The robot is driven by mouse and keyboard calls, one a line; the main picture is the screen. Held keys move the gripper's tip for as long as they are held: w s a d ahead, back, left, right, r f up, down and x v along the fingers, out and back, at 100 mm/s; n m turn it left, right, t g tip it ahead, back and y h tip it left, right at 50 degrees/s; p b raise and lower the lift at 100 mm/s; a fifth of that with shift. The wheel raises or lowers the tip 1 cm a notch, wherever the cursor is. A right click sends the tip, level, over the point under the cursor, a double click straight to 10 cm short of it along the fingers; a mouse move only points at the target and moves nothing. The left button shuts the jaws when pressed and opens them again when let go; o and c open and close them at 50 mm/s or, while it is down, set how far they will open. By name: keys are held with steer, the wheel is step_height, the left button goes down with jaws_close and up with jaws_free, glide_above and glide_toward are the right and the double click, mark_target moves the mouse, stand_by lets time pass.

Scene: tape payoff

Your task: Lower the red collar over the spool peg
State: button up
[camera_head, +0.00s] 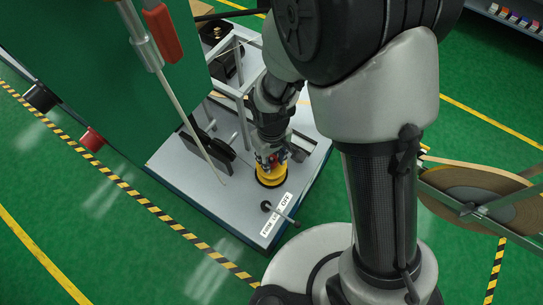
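My gripper (272,162) points down over the front right part of a light grey plate. Directly beneath it is a yellow round piece (270,179) with a dark ring around its foot. Small red patches (281,157) show among the fingers. They may be the red collar, but the view is too small and blocked to be sure. I cannot tell whether the fingers are open or shut. The spool peg is not clearly visible; my gripper covers the space above the yellow piece.
The light grey plate (200,192) carries a metal frame and a labelled lever (280,212) in front of the yellow piece. A large green panel (100,70) with a red handle (163,34) stands at left. A brown reel (475,190) is at right. Striped tape marks the green floor.

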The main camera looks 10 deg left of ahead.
steer(key=o, duration=0.5)
steer(key=shift+o, duration=0.2)
steer(key=shift+r, duration=0.1)
step_height(320, 180, up, 12)
stand_by(0.3)
stand_by(0.5)
